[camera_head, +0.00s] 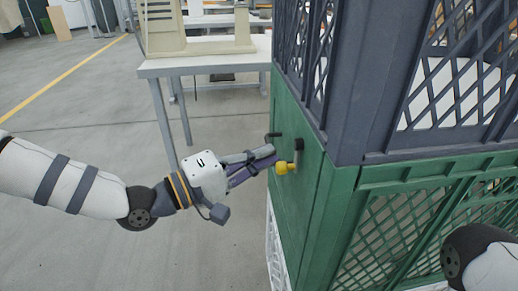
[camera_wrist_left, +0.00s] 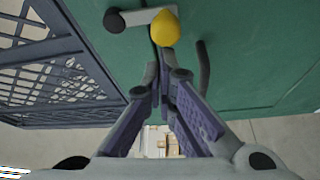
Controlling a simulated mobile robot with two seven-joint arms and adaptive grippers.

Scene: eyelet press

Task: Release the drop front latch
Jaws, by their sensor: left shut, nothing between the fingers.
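The latch on the green drop front (camera_head: 316,201) has a yellow knob (camera_head: 284,168) on a short grey lever, with a dark pivot (camera_head: 299,146). In the left wrist view the yellow knob (camera_wrist_left: 165,28) shows just beyond my fingertips, with the grey lever (camera_wrist_left: 138,17) running to the dark pivot (camera_wrist_left: 114,20). My left gripper (camera_head: 272,160) is shut and empty, its fingertips beside the knob. I cannot tell whether they touch it. In the left wrist view my left gripper (camera_wrist_left: 160,62) points at the green face. My right gripper is out of view.
A black bent rod (camera_wrist_left: 203,68) stands out from the green face close to my left fingers. Dark lattice crate walls (camera_head: 345,80) rise above the green part. A grey table (camera_head: 205,64) with beige equipment stands behind. Open floor lies left of the crate.

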